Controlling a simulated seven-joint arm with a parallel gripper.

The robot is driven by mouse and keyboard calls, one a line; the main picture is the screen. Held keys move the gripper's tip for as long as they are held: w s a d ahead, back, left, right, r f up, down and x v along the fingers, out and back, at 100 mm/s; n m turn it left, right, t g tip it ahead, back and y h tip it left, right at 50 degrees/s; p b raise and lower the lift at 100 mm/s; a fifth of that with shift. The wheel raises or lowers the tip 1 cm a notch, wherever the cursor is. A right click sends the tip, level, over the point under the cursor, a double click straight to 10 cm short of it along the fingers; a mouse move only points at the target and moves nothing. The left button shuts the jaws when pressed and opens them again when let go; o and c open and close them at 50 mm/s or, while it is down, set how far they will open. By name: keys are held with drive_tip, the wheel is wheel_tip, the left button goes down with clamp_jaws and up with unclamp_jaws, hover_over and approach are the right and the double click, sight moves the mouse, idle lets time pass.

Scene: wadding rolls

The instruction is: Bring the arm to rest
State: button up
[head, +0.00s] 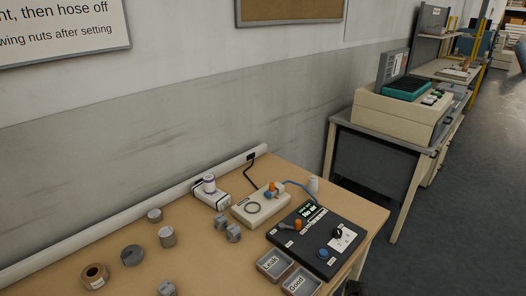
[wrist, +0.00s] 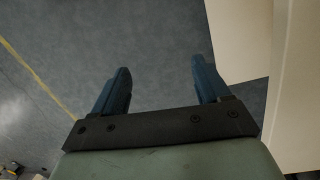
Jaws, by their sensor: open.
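My gripper (wrist: 160,82) shows in the wrist view with its two blue fingers spread apart and nothing between them. It hangs over grey floor, clear of the bench things. My arm and gripper do not show in the head view. There the wooden bench (head: 120,235) holds a black control panel (head: 330,252) with a lit green display, a cream fixture block (head: 256,211) with a blue hose, and several grey cylinders, one of them here (head: 167,236).
Two small bins, labelled Leak (head: 272,264) and Good (head: 301,281), stand at the bench's front edge. A tan roll (head: 95,275) lies at the left. Another bench with a cream machine (head: 403,112) stands behind. Floor (wrist: 165,40) is open below the gripper; pale panels (wrist: 300,90) are at right.

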drive_tip(key=s+a+f+n+g, duration=0.1)
drive_tip(key=s+a+n, duration=0.4)
drive_tip(key=s, duration=0.8)
drive_tip(key=s+a+f+n+g, duration=0.1)
drive_tip(key=s+a+n+g, duration=0.3)
drive_tip(key=s+a, duration=0.5)
drive_tip(key=s+n, duration=0.1)
drive_tip(key=s, duration=0.3)
drive_tip(key=shift+a+f+n, duration=0.25)
drive_tip(key=shift+a+n, duration=0.1)
drive_tip(key=shift+n, duration=0.05)
